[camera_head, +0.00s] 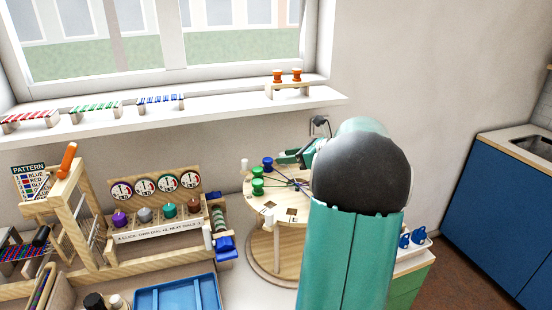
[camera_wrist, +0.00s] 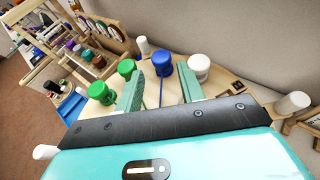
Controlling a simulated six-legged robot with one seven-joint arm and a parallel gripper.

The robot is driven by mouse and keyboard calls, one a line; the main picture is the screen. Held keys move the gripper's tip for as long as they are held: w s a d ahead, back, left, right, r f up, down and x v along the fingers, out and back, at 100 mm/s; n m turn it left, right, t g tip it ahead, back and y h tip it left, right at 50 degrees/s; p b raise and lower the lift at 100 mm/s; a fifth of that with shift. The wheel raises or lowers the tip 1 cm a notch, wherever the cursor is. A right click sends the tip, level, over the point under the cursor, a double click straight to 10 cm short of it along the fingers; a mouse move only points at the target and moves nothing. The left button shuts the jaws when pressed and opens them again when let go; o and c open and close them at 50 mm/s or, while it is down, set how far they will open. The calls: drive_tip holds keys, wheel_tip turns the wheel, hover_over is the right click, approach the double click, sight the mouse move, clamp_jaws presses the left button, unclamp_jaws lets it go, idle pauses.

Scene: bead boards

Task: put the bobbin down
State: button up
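A round wooden board on a stand (camera_head: 262,202) holds several bobbins. A blue bobbin (camera_head: 267,164) stands near its far side, with a dark blue thread running from it; it also shows in the wrist view (camera_wrist: 161,65). Two green bobbins (camera_wrist: 126,68) (camera_wrist: 101,92) stand left of it. A white bobbin (camera_wrist: 199,66) stands to its right. My gripper (camera_head: 288,156) is just right of the blue bobbin in the head view. In the wrist view its two fingers (camera_wrist: 161,77) are apart, with the blue bobbin just beyond the gap, touching neither finger. Nothing shows gripped.
White pegs (camera_wrist: 142,45) (camera_wrist: 292,104) rise around the board's rim. A wooden loom (camera_head: 83,225), a dial rack (camera_head: 155,205) and a blue tray (camera_head: 178,295) stand to the left. The wall and window shelf (camera_head: 215,116) lie behind the board.

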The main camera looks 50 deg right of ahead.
drive_tip(key=v, duration=0.5)
drive_tip(key=shift+s, duration=0.1)
drive_tip(key=w+a+n+g, duration=0.1)
drive_tip(key=a+n, duration=0.1)
drive_tip(key=a, duration=0.2)
drive_tip(key=w+a+n+g+y, duration=0.1)
drive_tip(key=a+n, duration=0.1)
drive_tip(key=a, duration=0.3)
drive_tip(key=w+a+n+g+y, duration=0.1)
drive_tip(key=w+a+n, duration=0.1)
drive_tip(key=a, duration=0.3)
drive_tip(key=shift+a+r+n, duration=0.1)
drive_tip(key=shift+r+n, duration=0.2)
drive_tip(key=shift+r, duration=0.05)
drive_tip(key=a+n+g, duration=0.3)
drive_tip(key=a+n, duration=0.3)
drive_tip(key=a, duration=0.6)
drive_tip(key=s+a+f+n+h, duration=0.2)
drive_tip(key=s+a+n, duration=0.5)
drive_tip(key=a+n, duration=0.2)
drive_tip(key=s+a+f+n+g+h, duration=0.1)
drive_tip(key=s+a+f+n+h, duration=0.1)
drive_tip(key=s+a+n, duration=0.5)
drive_tip(key=a+f+n, duration=0.1)
drive_tip(key=a+n, duration=0.2)
drive_tip(key=n, duration=0.2)
drive_tip(key=shift+g+h, duration=0.3)
drive_tip(key=shift+h, duration=0.1)
